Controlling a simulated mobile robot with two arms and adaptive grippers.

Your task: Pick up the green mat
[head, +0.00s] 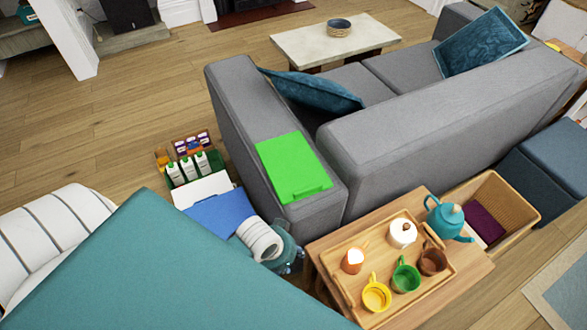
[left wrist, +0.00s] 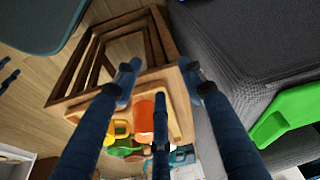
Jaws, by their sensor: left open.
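The green mat (head: 289,162) lies flat on the near end of the grey sofa's left arm in the head view, with a slightly raised strip along its near edge. Part of it also shows at the right of the left wrist view (left wrist: 286,115). My left gripper (head: 292,262) is just below and left of the mat in the head view, apart from it, beside the wooden side table. In the left wrist view its dark blue fingers (left wrist: 162,95) are spread, with nothing between them. My right gripper is not in view.
The side table (head: 470,272) bears a wooden tray (head: 379,233) with cups, a candle and a white pot; a teal teapot (head: 447,217) stands beside it. A wicker basket (head: 525,208) is behind. A crate with cartons (head: 188,168) stands left of the sofa (head: 420,112). A teal surface (head: 150,265) fills the lower left.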

